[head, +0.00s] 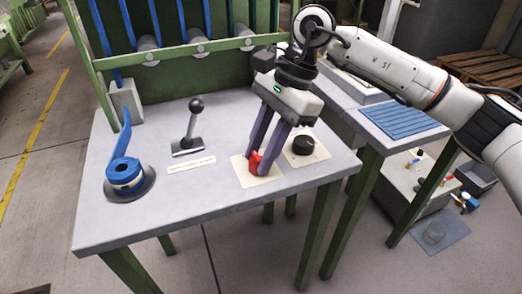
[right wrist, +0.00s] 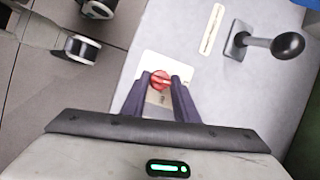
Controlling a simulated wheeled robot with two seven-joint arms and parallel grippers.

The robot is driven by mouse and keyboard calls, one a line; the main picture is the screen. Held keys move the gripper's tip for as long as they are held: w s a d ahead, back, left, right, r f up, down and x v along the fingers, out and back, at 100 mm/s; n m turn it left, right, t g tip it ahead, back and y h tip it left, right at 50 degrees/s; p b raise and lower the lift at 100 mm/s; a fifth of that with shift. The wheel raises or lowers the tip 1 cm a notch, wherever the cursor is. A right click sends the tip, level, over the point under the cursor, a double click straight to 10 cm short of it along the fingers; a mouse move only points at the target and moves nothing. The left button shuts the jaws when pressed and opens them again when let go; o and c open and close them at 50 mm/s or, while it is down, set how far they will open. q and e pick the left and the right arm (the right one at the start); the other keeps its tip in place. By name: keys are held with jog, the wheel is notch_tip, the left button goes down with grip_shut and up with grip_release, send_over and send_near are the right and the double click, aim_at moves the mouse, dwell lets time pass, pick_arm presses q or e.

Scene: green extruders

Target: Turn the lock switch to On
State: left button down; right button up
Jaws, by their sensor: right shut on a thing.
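The red lock switch (head: 254,162) sits on a cream plate (head: 268,177) near the front edge of the grey table. It also shows in the right wrist view (right wrist: 161,80), on its plate (right wrist: 160,62). My right gripper (head: 260,160) points down at the switch, with its two purple fingers on either side of the red knob and shut on it. The fingers hide part of the knob, and I cannot read the marks on the plate. My left gripper is not in view.
A black knob (head: 303,145) on another plate stands close to the right of my gripper. A lever with a black ball (head: 196,105) and a blue ribbon spool (head: 124,174) stand to the left. A green frame (head: 190,48) rises behind. The table's front middle is clear.

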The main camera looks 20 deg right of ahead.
jog(key=o, duration=1)
jog(key=p+v, duration=0.1)
jog(key=v, duration=0.9)
jog(key=shift+r+p, duration=0.2)
jog(key=shift+p, duration=0.1)
jog(key=shift+s+f, duration=0.1)
